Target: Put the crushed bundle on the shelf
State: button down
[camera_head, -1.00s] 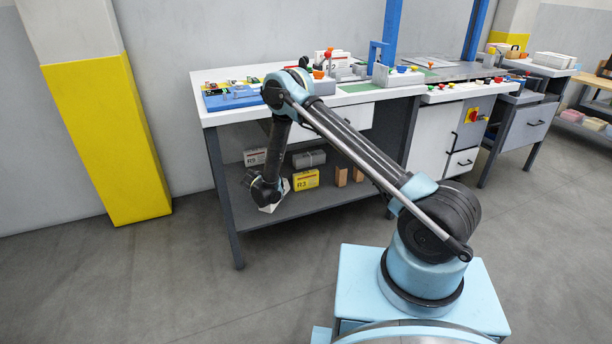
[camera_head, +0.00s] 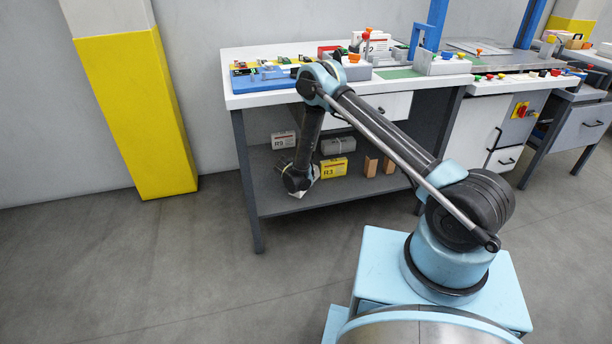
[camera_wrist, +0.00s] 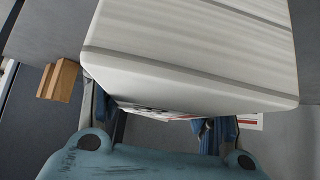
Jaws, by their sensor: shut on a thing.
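A white bundle of layered paper with dark straps fills the upper part of the wrist view (camera_wrist: 190,50). My gripper (camera_wrist: 160,125) is shut on it, with its fingers partly hidden beneath the bundle. In the head view my gripper (camera_head: 298,182) is low at the front left of the bench's grey lower shelf (camera_head: 375,188).
On the shelf stand a white R9 pack (camera_head: 284,139), a grey strapped bundle (camera_head: 337,145), a yellow R3 box (camera_head: 334,167) and two wooden blocks (camera_head: 371,165). A bench leg (camera_head: 248,180) is left of my gripper. A yellow-painted pillar (camera_head: 140,110) stands further left.

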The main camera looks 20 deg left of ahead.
jog(key=shift+f, duration=2.35)
jog(key=c, duration=0.5)
grip_release()
jog(key=v, duration=1.2)
jog(key=shift+d, duration=0.1)
